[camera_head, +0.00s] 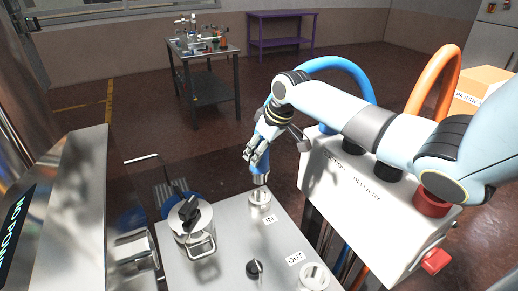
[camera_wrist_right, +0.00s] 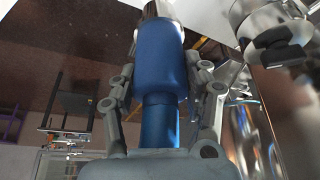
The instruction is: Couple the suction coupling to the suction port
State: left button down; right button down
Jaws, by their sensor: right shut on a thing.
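My right gripper (camera_head: 257,146) is shut on the blue suction coupling (camera_head: 260,166), whose metal end points down. The blue hose runs from it up behind my right arm to the white pump box. The coupling's metal end is directly over the IN port (camera_head: 260,196) on the steel top, touching or very near it; I cannot tell whether it is seated. In the right wrist view the blue coupling (camera_wrist_right: 159,60) lies between the two fingers (camera_wrist_right: 160,95), its metal tip at the top edge. My left gripper does not show.
A black knob (camera_head: 254,268) and the OUT port (camera_head: 314,276) are nearer. The white pump box (camera_head: 340,205) stands close on the right, with an orange hose (camera_head: 440,80).

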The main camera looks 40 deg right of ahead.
aim_at(260, 179)
jog(key=shift+f+b, duration=2.75)
jog(key=shift+f, duration=1.95)
jog(key=shift+f, duration=0.35)
jog(key=c, duration=0.5)
grip_release()
jog(key=v, duration=1.2)
jog(key=shift+w, duration=0.1)
